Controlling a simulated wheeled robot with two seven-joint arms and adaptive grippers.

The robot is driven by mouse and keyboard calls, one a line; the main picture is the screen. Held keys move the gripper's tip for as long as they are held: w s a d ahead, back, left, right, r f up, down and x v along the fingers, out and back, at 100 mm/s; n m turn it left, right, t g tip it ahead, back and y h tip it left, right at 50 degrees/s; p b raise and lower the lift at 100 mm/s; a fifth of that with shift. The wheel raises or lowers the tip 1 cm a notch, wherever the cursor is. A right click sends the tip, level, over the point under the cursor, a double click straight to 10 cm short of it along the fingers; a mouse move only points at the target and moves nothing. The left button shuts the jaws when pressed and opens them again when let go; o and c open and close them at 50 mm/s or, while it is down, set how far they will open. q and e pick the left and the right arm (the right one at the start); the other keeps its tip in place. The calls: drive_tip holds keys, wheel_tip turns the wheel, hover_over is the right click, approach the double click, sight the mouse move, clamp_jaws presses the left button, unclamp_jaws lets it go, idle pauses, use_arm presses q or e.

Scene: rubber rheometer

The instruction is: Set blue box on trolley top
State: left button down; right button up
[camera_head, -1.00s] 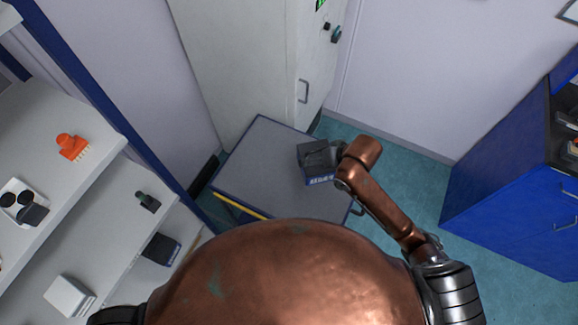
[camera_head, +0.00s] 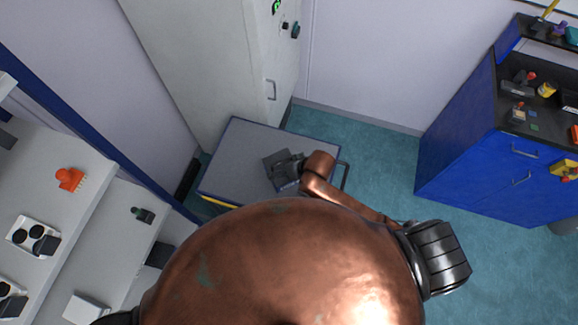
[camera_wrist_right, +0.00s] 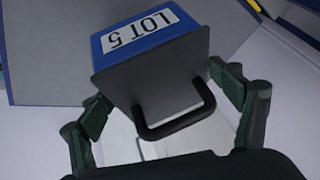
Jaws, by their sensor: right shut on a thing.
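The blue box (camera_wrist_right: 140,38) has a white LOT 5 label, a dark grey face and a black handle (camera_wrist_right: 180,122) in the right wrist view. In the head view its dark grey face (camera_head: 275,162) shows over the grey trolley top (camera_head: 235,160), partly hidden by my right gripper (camera_head: 291,169). My right gripper (camera_wrist_right: 168,98) is shut on the box, with its fingers on either side near the handle. I cannot tell whether the box touches the trolley top. My left gripper is not in view.
A tall pale cabinet (camera_head: 200,70) stands behind the trolley. A blue cabinet (camera_head: 465,145) with items on top is at the right. White shelves (camera_head: 85,220) with small items are at the left. The trolley top's left part is clear, and teal floor (camera_head: 375,160) is open right.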

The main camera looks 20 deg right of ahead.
drive_tip(key=w+d+f, duration=0.1)
drive_tip(key=f, duration=0.1)
drive_tip(key=w+d+f, duration=0.1)
drive_tip(key=w+f, duration=0.1)
drive_tip(key=w+d+f, duration=0.1)
drive_tip(key=w+f, duration=0.1)
drive_tip(key=shift+d+f+p, duration=0.1)
drive_tip(key=shift+d+p, duration=0.05)
drive_tip(key=shift+p, duration=0.2)
drive_tip(key=shift+s+f, duration=0.15)
drive_tip(key=shift+f, duration=1.3)
drive_tip(key=o, duration=1.8)
drive_tip(key=shift+s+f, duration=0.1)
drive_tip(key=shift+f, duration=0.05)
drive_tip(key=v, duration=1.2)
